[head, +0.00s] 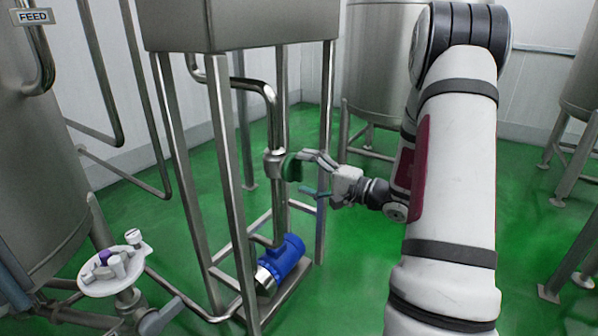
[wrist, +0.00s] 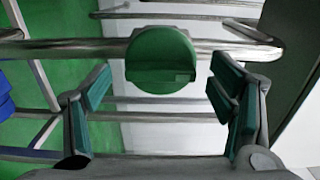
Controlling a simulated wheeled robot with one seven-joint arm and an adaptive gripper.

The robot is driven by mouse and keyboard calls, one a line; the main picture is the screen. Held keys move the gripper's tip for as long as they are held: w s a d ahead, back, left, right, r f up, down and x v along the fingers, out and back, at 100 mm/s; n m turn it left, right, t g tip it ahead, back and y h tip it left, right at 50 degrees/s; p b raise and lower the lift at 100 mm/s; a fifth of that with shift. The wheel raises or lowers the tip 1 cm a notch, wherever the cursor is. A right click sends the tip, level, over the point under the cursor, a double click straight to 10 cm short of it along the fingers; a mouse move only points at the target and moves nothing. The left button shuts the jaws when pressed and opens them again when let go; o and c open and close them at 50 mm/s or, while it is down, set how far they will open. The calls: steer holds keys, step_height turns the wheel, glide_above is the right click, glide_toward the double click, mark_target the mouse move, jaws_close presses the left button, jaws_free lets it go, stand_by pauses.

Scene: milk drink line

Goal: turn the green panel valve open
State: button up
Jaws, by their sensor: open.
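The green panel valve (head: 291,168) is a round green knob on a vertical steel pipe under the steel box, left of my gripper in the head view. In the wrist view the valve (wrist: 161,62) shows as a green disc with a raised bar grip across its lower part. My gripper (head: 305,172) is open, with its fingers at the valve in the head view. In the wrist view my gripper (wrist: 160,95) has its two teal-padded fingers wide apart, one on each side and below the disc. Neither pad visibly touches the valve there.
A blue pump (head: 283,262) sits low in the steel frame. Steel tanks (head: 378,60) stand behind. A white tray (head: 113,278) with small parts is at lower left. Green floor (head: 350,270) is open beside the frame.

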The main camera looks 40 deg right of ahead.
steer(key=v, duration=0.9)
steer(key=shift+s, duration=0.15)
steer(key=shift+r, duration=0.1)
steer(key=s+a+r+n+g+y, duration=0.2)
steer(key=a+r+n+g, duration=0.15)
steer(key=a, duration=0.45)
steer(key=s+a+r+n+g+y, duration=0.1)
steer(key=a+r+n+g+y, duration=0.2)
steer(key=a, duration=0.6)
steer(key=s+a+r+n+g+y, duration=0.1)
steer(key=s+a+g+y, duration=0.1)
steer(key=a+g, duration=0.45)
steer(key=s+a+f+n+g+h, duration=0.1)
steer(key=s+a+n+g+h, duration=0.3)
steer(key=s, duration=0.6)
steer(key=s+a+n+g+h, duration=0.1)
steer(key=s+a+g+h, duration=0.1)
steer(key=s+a+h, duration=0.5)
steer(key=s+d+t+h, duration=0.2)
steer(key=s+d, duration=0.4)
steer(key=d, duration=0.1)
step_height(320, 180, up, 35)
steer(key=n+t+p, duration=0.1)
steer(key=t+p, duration=0.3)
steer(key=p, duration=2.9)
steer(key=shift+w+f, duration=0.2)
steer(key=shift+w, duration=0.05)
